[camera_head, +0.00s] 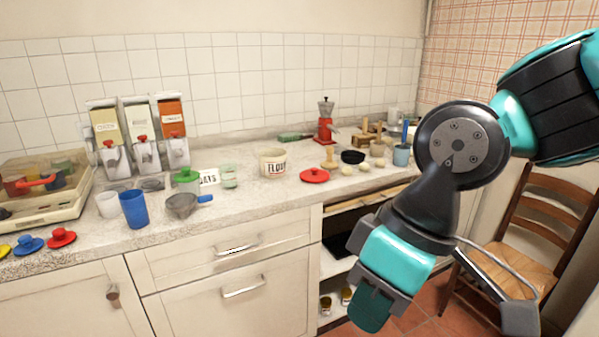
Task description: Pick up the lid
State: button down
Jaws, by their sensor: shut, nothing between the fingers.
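A red lid (314,176) with a small knob lies on the worktop, just right of the white FLOUR container (272,163). Other knobbed lids lie at the far left front edge: a red one (61,238), a blue one (30,244) and a partly cut-off yellow one (4,250). My arm comes in from the upper right and bends down in front of the cabinet, right of and nearer than the lids. No lid is seen held.
A blue cup (134,209), a grey strainer (183,206), a glass (229,176) and dispensers (143,140) stand left of the FLOUR container. A chair (513,256) stands at right.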

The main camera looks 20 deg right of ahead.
aim_at(313, 175)
jog(key=i, duration=1.05)
jog(key=z, duration=0.55)
jog(key=i, duration=0.65)
jog(key=z, duration=0.25)
